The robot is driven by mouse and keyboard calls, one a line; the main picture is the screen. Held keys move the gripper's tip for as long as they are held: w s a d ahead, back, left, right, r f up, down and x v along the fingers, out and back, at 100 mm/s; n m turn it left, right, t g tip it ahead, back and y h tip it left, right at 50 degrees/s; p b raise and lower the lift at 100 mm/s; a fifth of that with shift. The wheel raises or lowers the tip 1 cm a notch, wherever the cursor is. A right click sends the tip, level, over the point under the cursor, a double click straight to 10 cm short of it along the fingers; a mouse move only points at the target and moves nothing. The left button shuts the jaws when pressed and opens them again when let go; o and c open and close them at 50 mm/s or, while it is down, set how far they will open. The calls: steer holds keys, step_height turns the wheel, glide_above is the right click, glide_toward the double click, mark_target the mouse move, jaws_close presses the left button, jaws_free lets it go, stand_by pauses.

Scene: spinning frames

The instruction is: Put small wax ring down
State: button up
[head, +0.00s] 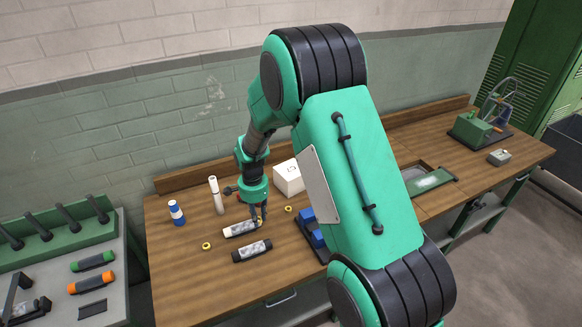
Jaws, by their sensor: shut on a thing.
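My gripper (259,219) points down low over the wooden workbench (180,290). It is shut on a small yellow thing, which looks like the small wax ring (259,223), mostly hidden by the fingers. It is at the right end of a white-ended grey cylinder (240,229); I cannot tell whether they touch. Another small yellow ring (206,246) lies on the bench to the left. A further yellow ring (289,209) lies to the right of my gripper.
A black-ended cylinder (252,250) lies just in front. Behind stand a white tube (216,196), a blue and white bottle (177,213) and a white box (288,178). Blue blocks (315,236) sit at right, partly behind my arm. The bench's front left is clear.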

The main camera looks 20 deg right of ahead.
steer(key=w+d+r+m+p, duration=0.1)
steer(key=w+d+m, duration=0.3)
steer(key=d, duration=0.6)
steer(key=w+d+r+m+p, duration=0.2)
steer(key=w+d+m+p, duration=0.2)
steer(key=d, duration=0.6)
steer(key=shift+w+d, duration=0.2)
steer(key=shift+w, duration=0.1)
steer(key=p, duration=0.2)
glide_above(290, 171)
steer(key=shift+w+f, duration=0.2)
steer(key=shift+f, duration=0.55)
steer(key=shift+f+p, duration=0.6)
steer(key=shift+f, duration=1.15)
steer(key=shift+f, duration=0.2)
